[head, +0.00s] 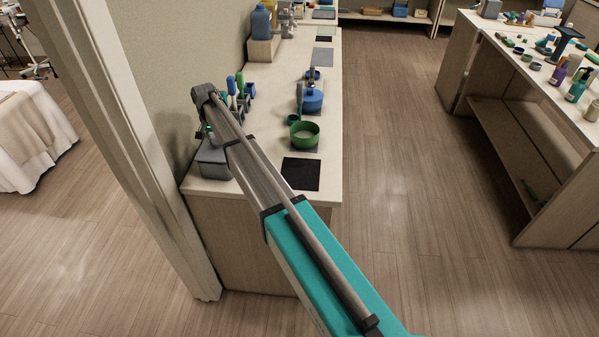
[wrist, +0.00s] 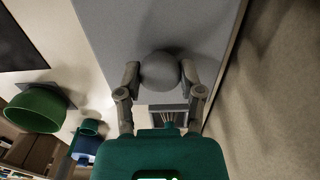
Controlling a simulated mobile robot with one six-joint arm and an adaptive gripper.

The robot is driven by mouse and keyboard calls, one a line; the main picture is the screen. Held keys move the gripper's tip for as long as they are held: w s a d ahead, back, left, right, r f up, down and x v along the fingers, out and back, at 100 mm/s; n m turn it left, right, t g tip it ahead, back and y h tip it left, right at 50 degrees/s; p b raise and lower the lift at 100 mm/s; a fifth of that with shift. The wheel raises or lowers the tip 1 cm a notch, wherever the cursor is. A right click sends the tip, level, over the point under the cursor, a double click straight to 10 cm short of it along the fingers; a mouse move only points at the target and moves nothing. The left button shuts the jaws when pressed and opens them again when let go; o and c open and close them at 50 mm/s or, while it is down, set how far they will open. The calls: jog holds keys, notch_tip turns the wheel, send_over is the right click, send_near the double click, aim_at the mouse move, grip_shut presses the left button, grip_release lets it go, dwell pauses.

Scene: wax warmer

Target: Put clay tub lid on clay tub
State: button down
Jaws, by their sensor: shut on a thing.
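The clay tub lid (wrist: 110,25) looks like a wide flat grey panel with a round grey knob in the wrist view. My gripper (wrist: 160,70) is shut on the knob, one finger on each side. In the head view a grey box (head: 212,162), which looks like the clay tub, stands at the counter's near left end, partly behind my arm. My gripper and the lid are mostly hidden there. I cannot tell whether the lid touches the tub.
A green bowl (head: 304,136) and a black mat (head: 301,174) lie to the right on the counter (head: 325,100). A blue bottle (head: 312,98) stands behind the bowl. Several tools (head: 240,88) stand near the wall. The wall is close on the left.

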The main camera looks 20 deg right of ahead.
jog(key=shift+f+b, duration=0.4)
jog(key=shift+f, duration=0.05)
dwell(0.3)
jog(key=shift+c, duration=0.8)
grip_release()
jog(key=shift+r+p, duration=0.25)
jog(key=shift+p, duration=0.05)
jog(key=shift+r+p, duration=3.5)
jog(key=shift+r, duration=0.05)
jog(key=shift+r, duration=0.25)
jog(key=shift+f, duration=0.2)
